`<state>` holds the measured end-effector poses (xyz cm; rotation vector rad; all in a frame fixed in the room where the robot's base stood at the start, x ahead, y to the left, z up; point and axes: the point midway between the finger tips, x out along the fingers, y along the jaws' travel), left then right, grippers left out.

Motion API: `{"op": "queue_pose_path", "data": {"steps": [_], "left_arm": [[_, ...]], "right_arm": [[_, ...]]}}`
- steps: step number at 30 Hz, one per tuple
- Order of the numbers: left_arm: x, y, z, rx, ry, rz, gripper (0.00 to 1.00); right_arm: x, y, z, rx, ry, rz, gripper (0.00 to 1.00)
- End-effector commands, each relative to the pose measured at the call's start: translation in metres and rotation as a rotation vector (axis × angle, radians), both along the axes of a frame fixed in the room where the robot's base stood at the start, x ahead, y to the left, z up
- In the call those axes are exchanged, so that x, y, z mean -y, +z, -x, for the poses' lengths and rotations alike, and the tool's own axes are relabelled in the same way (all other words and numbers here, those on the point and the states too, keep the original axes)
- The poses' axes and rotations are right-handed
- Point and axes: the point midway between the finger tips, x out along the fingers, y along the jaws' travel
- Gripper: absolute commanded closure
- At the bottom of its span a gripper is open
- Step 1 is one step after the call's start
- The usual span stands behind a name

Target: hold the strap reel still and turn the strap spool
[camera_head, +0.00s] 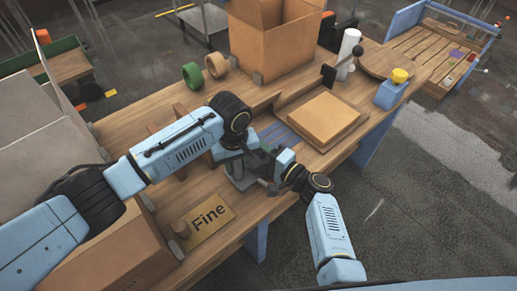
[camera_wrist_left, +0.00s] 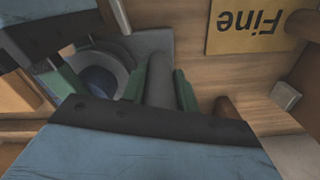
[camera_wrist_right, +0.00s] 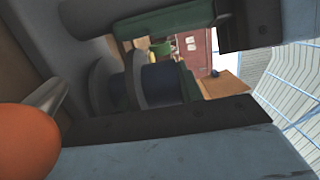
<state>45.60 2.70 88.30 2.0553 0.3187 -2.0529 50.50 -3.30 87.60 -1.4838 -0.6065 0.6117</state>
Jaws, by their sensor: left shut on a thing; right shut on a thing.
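The strap reel (camera_head: 240,182) stands on the workbench in the head view, partly hidden by my grippers. In the left wrist view its grey upright part (camera_wrist_left: 160,80) sits between the green finger pads of my left gripper (camera_wrist_left: 160,90), which is shut on it. The strap spool (camera_wrist_left: 98,78), dark blue with a grey round flange, is beside it. My right gripper (camera_head: 277,178) comes in from the right and is shut on the spool, which also shows between its green pads in the right wrist view (camera_wrist_right: 160,82). Much of the grip is hidden in the head view.
A yellow "Fine" sign (camera_head: 209,217) lies on the bench near the reel. A flat cardboard box (camera_head: 322,120) and a large open box (camera_head: 275,40) stand behind. Green (camera_head: 193,75) and tan (camera_head: 216,65) tape rolls stand at the back. An orange rounded thing (camera_wrist_right: 25,140) is close in the right wrist view.

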Motion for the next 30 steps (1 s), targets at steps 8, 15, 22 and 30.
{"op": "queue_pose_path", "data": {"steps": [8,15,22,30], "left_arm": [[-0.0022,-0.0038,0.0013,-0.004,0.004,-0.007,1.0],[-0.0026,-0.0043,0.0014,-0.005,0.004,-0.008,1.0],[-0.003,-0.0046,0.0016,-0.005,0.004,-0.009,1.0],[-0.002,-0.0039,0.0022,-0.007,0.001,-0.007,1.0]], "right_arm": [[-0.0049,0.0088,-0.0014,0.013,-0.052,-0.015,0.86],[-0.0051,0.0093,-0.0018,0.014,-0.058,-0.015,0.86],[-0.0052,0.0096,-0.002,0.015,-0.057,-0.015,0.57],[-0.0028,0.0058,-0.0014,0.009,-0.062,-0.008,0.48]]}}
